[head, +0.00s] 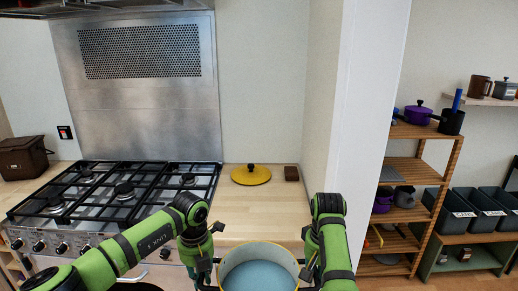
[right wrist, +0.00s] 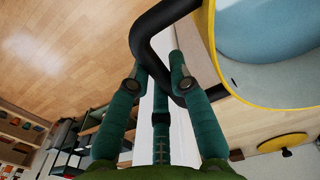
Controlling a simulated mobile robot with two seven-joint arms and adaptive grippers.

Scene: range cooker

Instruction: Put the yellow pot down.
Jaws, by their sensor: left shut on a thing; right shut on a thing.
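The yellow pot (head: 258,247) is at the bottom of the head view, in front of the counter edge, with its blue-grey inside facing up. Its lower part is cut off by the picture edge. My left gripper (head: 206,272) is shut at the pot's left side; the handle there is mostly hidden. My right gripper (head: 307,270) is at its right side. In the right wrist view, the fingers of my right gripper (right wrist: 158,75) are shut on the pot's black loop handle (right wrist: 148,35), and the pot's yellow rim (right wrist: 217,62) shows beside it.
A yellow lid (head: 251,175) lies on the wooden counter (head: 255,212), near a small brown block (head: 291,173). The counter between lid and pot is clear. The gas cooktop (head: 125,195) is left. A white wall end (head: 365,120) and wooden shelves (head: 425,160) stand right.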

